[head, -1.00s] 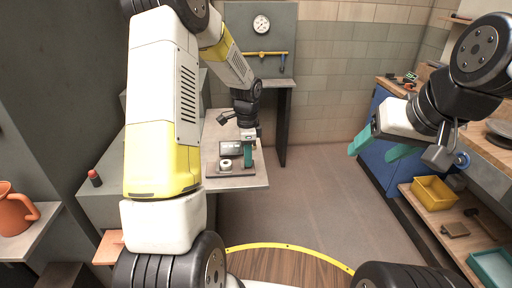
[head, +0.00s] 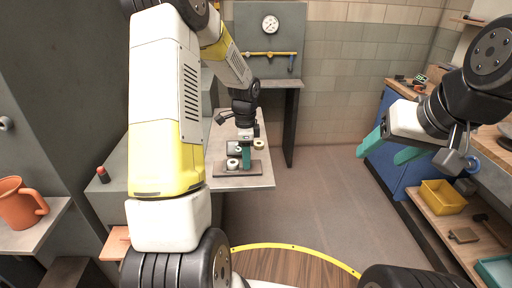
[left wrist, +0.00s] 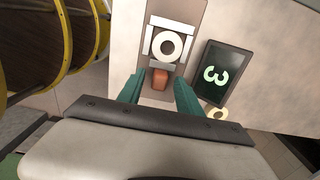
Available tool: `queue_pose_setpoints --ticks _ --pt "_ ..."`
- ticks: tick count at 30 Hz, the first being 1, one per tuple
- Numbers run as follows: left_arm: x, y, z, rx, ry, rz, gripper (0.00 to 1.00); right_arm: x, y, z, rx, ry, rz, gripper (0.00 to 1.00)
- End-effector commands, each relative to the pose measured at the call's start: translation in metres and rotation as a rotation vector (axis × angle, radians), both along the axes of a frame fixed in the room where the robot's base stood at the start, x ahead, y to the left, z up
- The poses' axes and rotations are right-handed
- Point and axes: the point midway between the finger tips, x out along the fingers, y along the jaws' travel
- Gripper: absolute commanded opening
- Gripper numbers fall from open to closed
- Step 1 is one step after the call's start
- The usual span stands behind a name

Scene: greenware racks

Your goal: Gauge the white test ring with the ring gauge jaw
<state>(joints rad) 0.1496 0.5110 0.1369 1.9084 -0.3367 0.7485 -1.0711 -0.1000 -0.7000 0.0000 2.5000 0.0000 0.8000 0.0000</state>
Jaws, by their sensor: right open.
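The white test ring (left wrist: 155,46) lies flat in the pale ring gauge jaw (left wrist: 152,66), between its far and near bars; I cannot tell whether both touch it. An orange-brown block (left wrist: 160,80) sits at the jaw's near side. My left gripper (left wrist: 160,77) is open with teal fingers either side of that block, apart from it. In the head view the left gripper (head: 246,156) is over the gauge base (head: 226,173), right of the white ring (head: 232,165). My right gripper (head: 380,155) is open, empty, in the air at right.
A dark display (left wrist: 222,70) with a pale figure stands beside the jaw. A cream ring (head: 259,147) lies right of the left gripper. An orange mug (head: 18,203) stands at far left. A yellow bin (head: 442,196) sits on the right shelf. The floor between is free.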

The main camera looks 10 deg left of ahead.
Motion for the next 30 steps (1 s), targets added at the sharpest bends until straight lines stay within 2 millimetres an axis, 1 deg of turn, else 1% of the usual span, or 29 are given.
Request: queue_pose_setpoints --ticks 2,5,15,18,22,30 --pt "0.000 0.000 0.000 0.000 0.000 0.000 0.42 0.000 0.000 0.000 0.000 0.000 0.000 0.61" --pt "0.000 0.000 0.007 0.000 -0.001 0.001 0.42 0.000 0.000 0.000 0.000 0.000 0.000 0.61" --pt "0.001 0.000 0.062 0.000 -0.003 0.001 0.42 0.000 0.000 0.000 0.000 0.000 0.000 0.61" --pt "0.000 0.000 0.072 0.001 -0.002 0.001 0.42 0.000 0.000 0.000 0.000 0.000 0.000 0.61" --pt "0.000 0.000 0.078 0.000 -0.001 0.000 0.42 0.000 0.000 0.000 0.000 0.000 0.000 0.61" --pt "0.000 0.000 0.078 0.000 -0.001 0.001 0.42 0.000 0.000 0.000 0.000 0.000 0.000 0.61"
